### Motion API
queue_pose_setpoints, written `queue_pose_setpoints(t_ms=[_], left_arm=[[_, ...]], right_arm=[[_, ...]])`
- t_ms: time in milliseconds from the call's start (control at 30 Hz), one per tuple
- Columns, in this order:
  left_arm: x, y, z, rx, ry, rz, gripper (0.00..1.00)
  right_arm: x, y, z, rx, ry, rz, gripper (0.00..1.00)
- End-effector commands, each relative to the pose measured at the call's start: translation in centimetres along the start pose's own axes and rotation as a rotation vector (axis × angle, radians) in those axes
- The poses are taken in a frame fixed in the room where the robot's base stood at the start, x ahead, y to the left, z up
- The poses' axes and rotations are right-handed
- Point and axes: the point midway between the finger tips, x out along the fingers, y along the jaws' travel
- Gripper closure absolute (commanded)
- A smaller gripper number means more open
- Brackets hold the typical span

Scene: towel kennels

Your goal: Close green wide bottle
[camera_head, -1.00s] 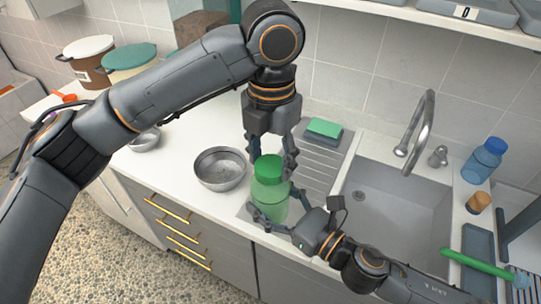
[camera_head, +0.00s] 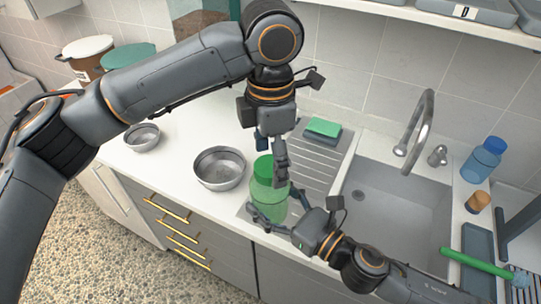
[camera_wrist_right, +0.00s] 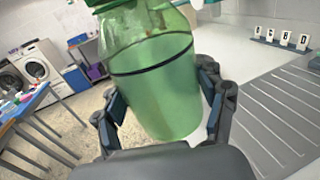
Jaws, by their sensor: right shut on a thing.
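The green wide bottle (camera_head: 268,204) stands upright at the counter's front edge, by the sink's drainboard, with its green cap (camera_head: 263,168) on top. My right gripper (camera_head: 268,222) is shut around its lower body; the wrist view shows the fingers on both sides of the bottle (camera_wrist_right: 155,85). My left gripper (camera_head: 270,160) points down from above, with its fingers around the cap's level, one at its right side and one behind. Whether they touch the cap is hidden. How tightly the cap sits cannot be told.
A metal bowl (camera_head: 220,168) stands just left of the bottle, and a smaller bowl (camera_head: 142,137) farther left. The sink (camera_head: 390,205) with its tap (camera_head: 424,125) is to the right. A green sponge (camera_head: 324,127) lies behind.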

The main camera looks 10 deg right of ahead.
Motion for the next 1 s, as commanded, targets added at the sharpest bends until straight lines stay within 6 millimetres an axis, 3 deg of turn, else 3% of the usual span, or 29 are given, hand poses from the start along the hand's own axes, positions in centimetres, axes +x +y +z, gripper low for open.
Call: queue_pose_setpoints(t_ms=[167, 533, 1000], left_arm=[[-0.2, -0.1, 0.0, 0.001, 0.000, -0.001, 0.25], [-4.3, -0.1, 0.1, 0.000, 0.000, -0.002, 0.25], [-4.6, -0.1, 0.0, -0.065, 0.001, 0.000, 0.28]], right_arm=[[0.0, 0.0, 0.1, -0.001, -0.002, 0.000, 1.00], [0.0, 0.0, 0.1, 0.000, -0.003, -0.001, 1.00], [0.0, 0.0, 0.1, 0.000, -0.003, -0.001, 1.00]])
